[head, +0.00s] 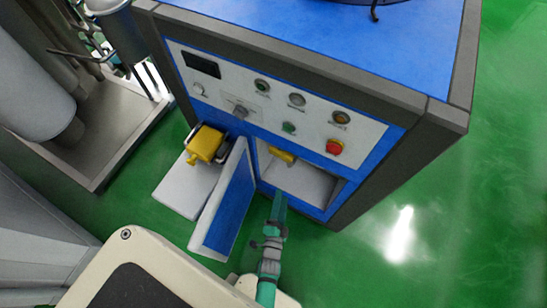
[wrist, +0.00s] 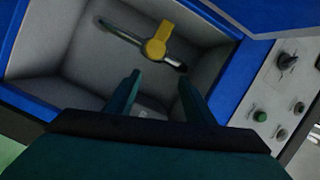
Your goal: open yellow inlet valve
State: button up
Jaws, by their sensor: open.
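The yellow valve handle (head: 281,154) sits inside an open recess (head: 312,183) low in the cabinet front. In the wrist view the yellow valve (wrist: 157,42) is mounted on a thin metal pipe (wrist: 120,33) that crosses the recess. My gripper (head: 279,198) is at the mouth of the recess, below the valve in the head view. In the wrist view my gripper (wrist: 159,78) is open, with its two dark green fingers apart. The valve lies beyond the gap between the fingertips. The fingers look empty and apart from the valve.
The blue cabinet door (head: 228,205) stands open to the left of my gripper. A control panel (head: 270,108) with buttons and a red knob (head: 335,147) is above the recess. A yellow device (head: 205,143) is mounted left of the door. Green floor is clear at right.

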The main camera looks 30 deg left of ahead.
aim_at(274, 154)
jog(key=w+a+f+m, duration=0.1)
jog(key=w+a, duration=0.3)
jog(key=w, duration=0.1)
jog(key=w+a+f+m+y, duration=0.1)
jog(key=w+a, duration=0.3)
jog(key=w, duration=0.1)
jog(key=w+a+f, duration=0.1)
jog(key=w+a, duration=0.3)
jog(key=w, duration=0.1)
jog(key=shift+a+f+m+y, duration=0.15)
jog(key=shift+a+m+y, duration=0.05)
jog(key=shift+m+y, duration=0.2)
jog(key=shift+w+a, duration=0.2)
jog(key=shift+w, duration=0.3)
jog(key=shift+w, duration=0.1)
grip_shut()
jog(key=shift+a, duration=0.1)
